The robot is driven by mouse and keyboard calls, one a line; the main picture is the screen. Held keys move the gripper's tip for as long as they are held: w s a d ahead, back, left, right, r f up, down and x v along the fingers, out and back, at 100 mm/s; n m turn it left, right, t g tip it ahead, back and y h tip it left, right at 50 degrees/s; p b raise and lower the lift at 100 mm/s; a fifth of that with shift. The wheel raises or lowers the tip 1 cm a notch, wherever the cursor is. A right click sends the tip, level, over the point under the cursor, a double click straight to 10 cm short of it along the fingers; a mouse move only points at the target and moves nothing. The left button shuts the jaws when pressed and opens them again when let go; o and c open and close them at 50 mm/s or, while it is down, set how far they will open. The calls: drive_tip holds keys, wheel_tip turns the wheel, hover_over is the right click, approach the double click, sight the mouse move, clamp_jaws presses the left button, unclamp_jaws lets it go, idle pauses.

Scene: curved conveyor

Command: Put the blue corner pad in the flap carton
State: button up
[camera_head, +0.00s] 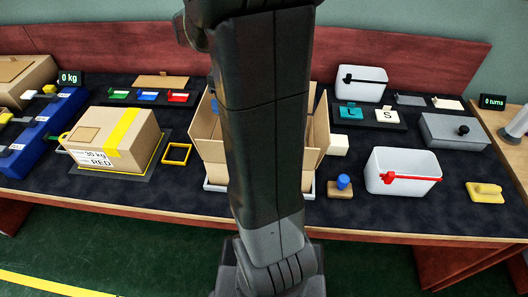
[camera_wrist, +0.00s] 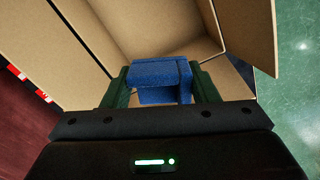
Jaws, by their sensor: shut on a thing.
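In the wrist view, my gripper (camera_wrist: 158,88) is shut on the blue corner pad (camera_wrist: 158,75), with a green finger on each side of it. The pad is held over the opening of the flap carton (camera_wrist: 170,28), whose cardboard walls and spread flaps surround it. I cannot tell how deep the pad is in the carton. In the head view, the open flap carton (camera_head: 208,128) stands mid-table, mostly hidden behind my arm.
Left of the carton are a small yellow frame (camera_head: 177,153) and a taped box marked RED (camera_head: 115,138). Right of it are a wooden block with a blue knob (camera_head: 342,186), a white bin with a red bar (camera_head: 402,170) and a grey box (camera_head: 455,131).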

drive_tip(key=f, duration=0.1)
drive_tip(key=f+b, duration=0.1)
drive_tip(key=f, duration=0.2)
drive_tip(key=shift+w, duration=0.25)
wheel_tip(320, 180, down, 17)
drive_tip(key=shift+f+b, duration=0.1)
drive_tip(key=shift+b, duration=1.05)
drive_tip(key=shift+f, duration=0.25)
drive_tip(key=o, duration=0.9)
drive_tip(key=shift+r, duration=0.1)
wheel_tip(320, 180, up, 12)
drive_tip(key=shift+r+p, duration=0.2)
drive_tip(key=shift+p, duration=0.45)
